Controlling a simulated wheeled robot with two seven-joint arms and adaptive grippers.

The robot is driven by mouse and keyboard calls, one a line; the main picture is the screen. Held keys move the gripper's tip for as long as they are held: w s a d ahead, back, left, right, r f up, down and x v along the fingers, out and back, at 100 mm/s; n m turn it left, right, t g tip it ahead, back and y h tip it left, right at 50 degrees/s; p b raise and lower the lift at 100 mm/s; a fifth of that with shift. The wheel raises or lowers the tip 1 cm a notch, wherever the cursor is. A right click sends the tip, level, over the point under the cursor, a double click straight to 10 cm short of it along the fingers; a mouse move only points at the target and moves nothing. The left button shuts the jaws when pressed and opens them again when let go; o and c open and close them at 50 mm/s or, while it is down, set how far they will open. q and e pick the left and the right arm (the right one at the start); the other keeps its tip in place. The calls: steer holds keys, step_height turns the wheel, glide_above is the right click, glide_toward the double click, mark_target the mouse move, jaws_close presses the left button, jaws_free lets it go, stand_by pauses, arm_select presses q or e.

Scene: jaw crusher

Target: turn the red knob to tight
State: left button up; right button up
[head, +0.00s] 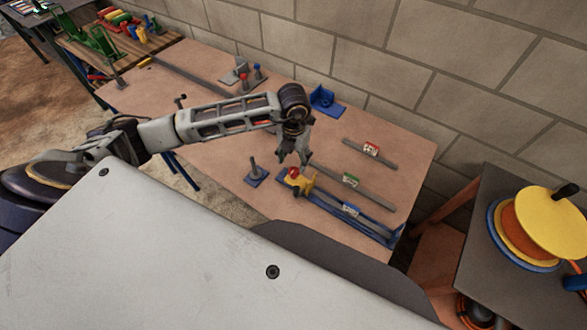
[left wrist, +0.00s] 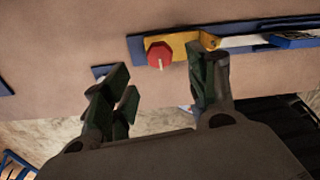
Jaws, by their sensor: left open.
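The red knob (left wrist: 160,55) sits on a yellow block (left wrist: 182,42) at the end of a blue rail fixture (left wrist: 137,48) on the table. A pale pointer mark shows on the knob's face. In the head view the knob (head: 293,173) is small, beside the yellow block (head: 303,184). My left gripper (head: 293,161) is just above and behind the knob there. In the left wrist view the left gripper's fingers (left wrist: 165,90) are spread apart, with the knob beyond the gap between them and not touched. My right gripper is in neither view.
A blue-based post (head: 255,176) stands left of the fixture. Grey bars with a red-white label (head: 371,149) and a green label (head: 350,180) lie behind it. A blue bracket (head: 325,99) stands near the brick wall. A side table at right holds a yellow disc (head: 545,220).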

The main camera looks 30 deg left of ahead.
mark_target(293, 171)
arm_select(q)
step_height(293, 171, down, 5)
steer(key=shift+f, duration=0.95)
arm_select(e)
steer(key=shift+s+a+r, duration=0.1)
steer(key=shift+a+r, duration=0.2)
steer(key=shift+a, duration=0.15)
arm_select(q)
steer(key=c, duration=1)
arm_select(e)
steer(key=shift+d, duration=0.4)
